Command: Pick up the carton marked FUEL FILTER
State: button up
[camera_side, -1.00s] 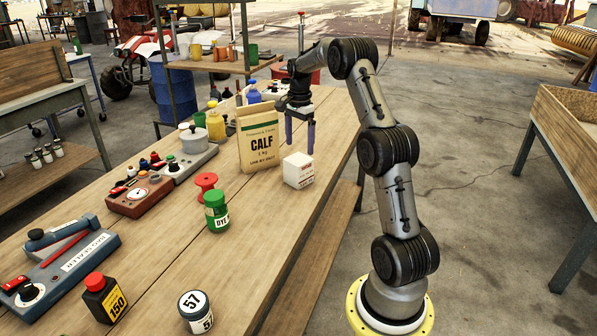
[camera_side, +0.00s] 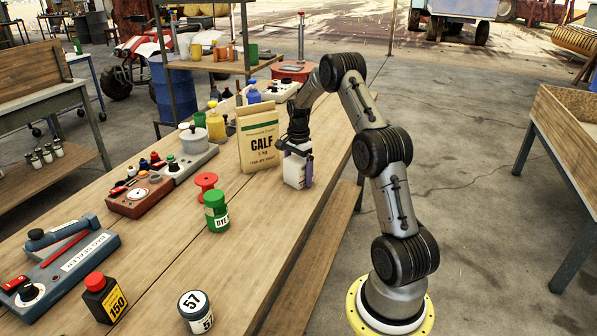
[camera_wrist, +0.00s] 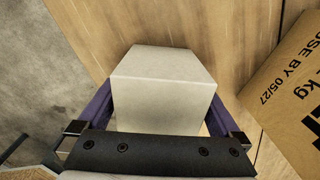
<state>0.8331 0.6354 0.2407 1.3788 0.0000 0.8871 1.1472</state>
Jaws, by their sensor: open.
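A small white carton (camera_side: 293,173) stands on the wooden bench beside the brown CALF bag; its printing is too small to read here. In the wrist view the carton (camera_wrist: 163,90) shows a plain pale top and side, with no marking visible. My gripper (camera_side: 298,180) is lowered over the carton in the side view. Its purple fingers stand on either side of the carton in the wrist view (camera_wrist: 168,110), and it is open. A narrow gap shows by the right finger; contact on the left is hard to tell.
The CALF bag (camera_side: 259,142) stands close to the left of the carton. A red spool (camera_side: 206,183) and a green DYE bottle (camera_side: 216,212) are farther left. The bench's right edge is near the carton. Bare bench (camera_side: 262,235) lies in front.

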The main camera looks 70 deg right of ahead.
jog(key=shift+c, duration=0.3)
jog(key=c, duration=1.1)
jog(key=shift+r, duration=0.1)
